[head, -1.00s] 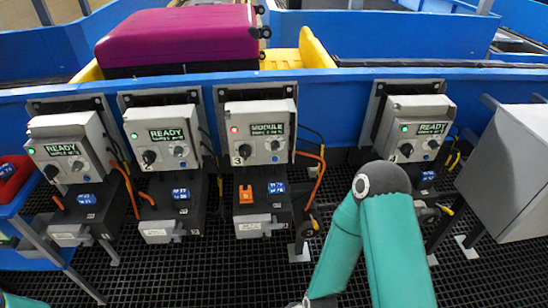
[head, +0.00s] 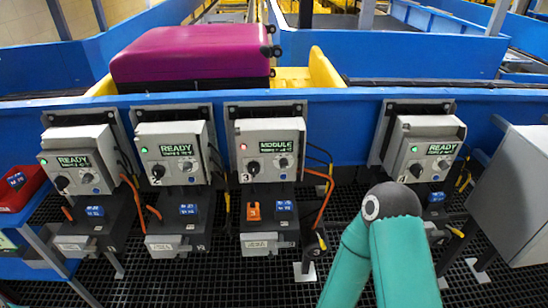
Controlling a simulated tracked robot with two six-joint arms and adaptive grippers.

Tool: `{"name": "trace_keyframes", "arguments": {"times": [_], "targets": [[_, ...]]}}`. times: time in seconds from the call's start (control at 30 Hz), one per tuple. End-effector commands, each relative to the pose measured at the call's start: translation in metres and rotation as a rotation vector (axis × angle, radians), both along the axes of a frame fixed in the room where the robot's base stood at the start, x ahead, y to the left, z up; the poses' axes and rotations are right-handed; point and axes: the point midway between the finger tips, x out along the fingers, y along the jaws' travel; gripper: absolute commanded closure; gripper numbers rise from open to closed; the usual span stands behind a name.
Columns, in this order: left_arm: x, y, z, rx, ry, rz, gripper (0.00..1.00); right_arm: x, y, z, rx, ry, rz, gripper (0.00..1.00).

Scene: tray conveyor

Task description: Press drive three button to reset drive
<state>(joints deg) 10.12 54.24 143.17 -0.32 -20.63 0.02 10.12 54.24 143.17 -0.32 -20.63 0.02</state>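The drive three box (head: 268,137) is a grey unit marked 3, mounted on the blue conveyor side near the middle of the head view. Its red light is lit and its green display (head: 281,147) reads MODULE, with smaller text too blurred to read. A black knob (head: 253,167) and a small round silver-and-blue button (head: 283,163) sit on its face. Below it, a dark holder carries an orange module (head: 253,211) and a blue module (head: 284,206). My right arm's elbow shows at the lower right, but neither gripper is in view.
Drives one (head: 80,158), two (head: 172,152) and four (head: 427,148) show green lights and READY. A magenta suitcase (head: 190,52) lies on the conveyor behind. A red bin (head: 20,184) stands at left, a grey cabinet (head: 515,190) at right. Orange cables hang between drives.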

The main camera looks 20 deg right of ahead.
Motion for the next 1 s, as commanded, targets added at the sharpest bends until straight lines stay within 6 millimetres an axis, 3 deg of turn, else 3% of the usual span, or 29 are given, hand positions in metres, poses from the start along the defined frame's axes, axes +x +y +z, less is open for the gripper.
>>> {"name": "trace_keyframes", "arguments": {"times": [0.27,0.7,1.0], "targets": [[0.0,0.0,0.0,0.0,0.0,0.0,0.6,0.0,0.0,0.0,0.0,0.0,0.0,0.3],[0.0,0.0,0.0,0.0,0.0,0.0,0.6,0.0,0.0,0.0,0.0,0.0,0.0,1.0],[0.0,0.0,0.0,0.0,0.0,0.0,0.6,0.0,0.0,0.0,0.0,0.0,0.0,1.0]]}}
